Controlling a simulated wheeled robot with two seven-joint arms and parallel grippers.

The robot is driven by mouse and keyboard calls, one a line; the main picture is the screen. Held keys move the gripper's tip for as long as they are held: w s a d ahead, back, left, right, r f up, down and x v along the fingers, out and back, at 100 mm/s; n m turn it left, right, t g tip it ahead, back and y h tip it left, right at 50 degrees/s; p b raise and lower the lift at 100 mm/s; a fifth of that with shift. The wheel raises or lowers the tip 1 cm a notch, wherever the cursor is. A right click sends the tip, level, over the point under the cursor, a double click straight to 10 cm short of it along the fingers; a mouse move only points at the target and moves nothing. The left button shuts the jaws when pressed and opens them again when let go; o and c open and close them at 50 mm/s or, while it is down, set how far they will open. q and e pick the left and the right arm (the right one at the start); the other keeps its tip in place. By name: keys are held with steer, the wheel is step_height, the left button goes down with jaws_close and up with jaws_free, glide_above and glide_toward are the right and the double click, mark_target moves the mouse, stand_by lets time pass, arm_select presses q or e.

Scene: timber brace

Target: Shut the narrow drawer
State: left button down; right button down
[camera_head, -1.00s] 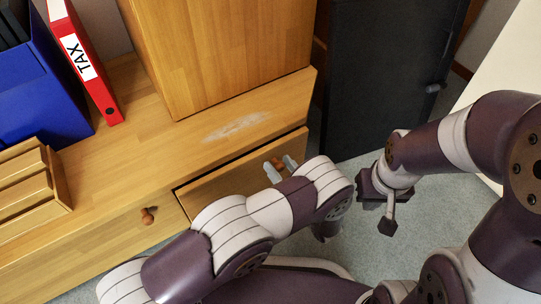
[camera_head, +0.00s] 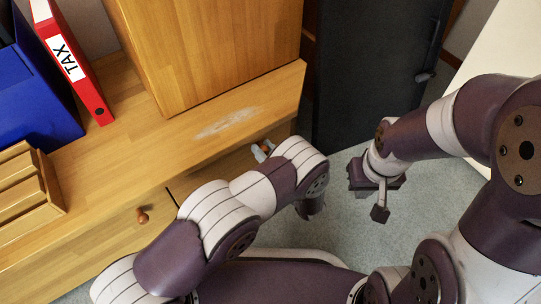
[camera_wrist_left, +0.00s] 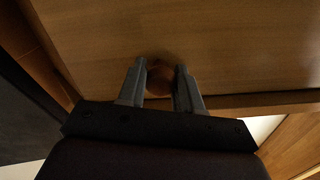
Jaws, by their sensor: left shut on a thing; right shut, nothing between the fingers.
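The narrow drawer (camera_head: 222,165) is the right-hand one under the wooden top. Its front sits close beneath the top's edge; my left arm hides part of it, so I cannot tell if it is fully flush. My left gripper (camera_head: 261,151) is at the drawer front, its grey fingers on either side of the round brown knob (camera_head: 267,144). In the left wrist view, the fingers (camera_wrist_left: 160,80) are shut on the knob (camera_wrist_left: 159,76), against the wood front (camera_wrist_left: 230,45). My right gripper (camera_head: 380,198) is shut and empty, held above the floor to the right.
Another drawer with a knob (camera_head: 142,214) is to the left. A red TAX binder (camera_head: 75,65), a blue holder (camera_head: 35,100), a wooden rack (camera_head: 25,190) and a tall wooden box (camera_head: 210,50) stand on top. A dark cabinet (camera_head: 370,75) stands at right.

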arm_select(q)
steer(key=shift+w+a, duration=0.1)
steer(key=shift+w, duration=0.05)
arm_select(e)
steer(key=shift+s, duration=0.1)
arm_select(q)
steer(key=c, duration=0.8)
jaws_free()
steer(key=shift+a, duration=0.1)
arm_select(e)
steer(key=shift+d, duration=0.1)
